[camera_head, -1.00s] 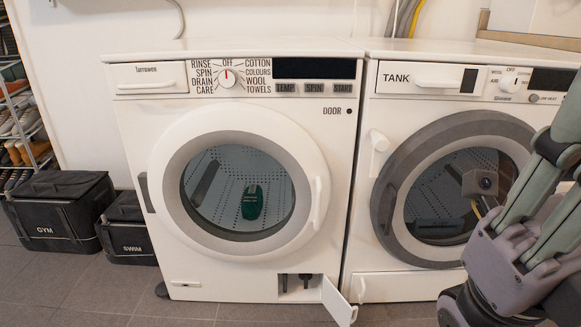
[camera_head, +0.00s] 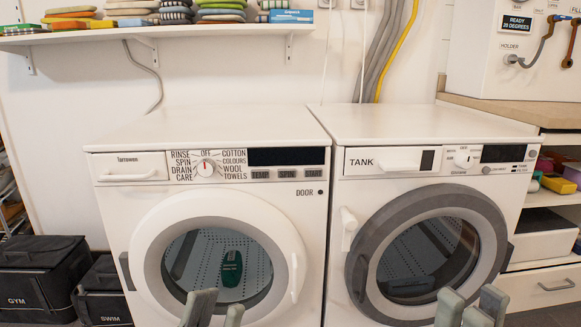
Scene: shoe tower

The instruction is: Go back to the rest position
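My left gripper (camera_head: 216,309) shows only its fingertips at the bottom edge, in front of the left washing machine (camera_head: 220,133). Its fingertips are apart, with nothing seen between them. My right gripper (camera_head: 470,304) shows its fingertips at the bottom edge, in front of the right machine (camera_head: 420,126). They stand apart too, with nothing seen between them. Both arms are otherwise below the picture. Both round machine doors are shut. A dark green object (camera_head: 231,269) shows through the left door's glass; I cannot tell exactly what it is.
Black GYM (camera_head: 35,280) and SWIM (camera_head: 103,292) bags stand at the lower left. A wall shelf (camera_head: 160,30) with folded, colourful items is above. A wooden counter (camera_head: 515,109) and an open shelf unit (camera_head: 545,226) stand at the right. Both machine tops are clear.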

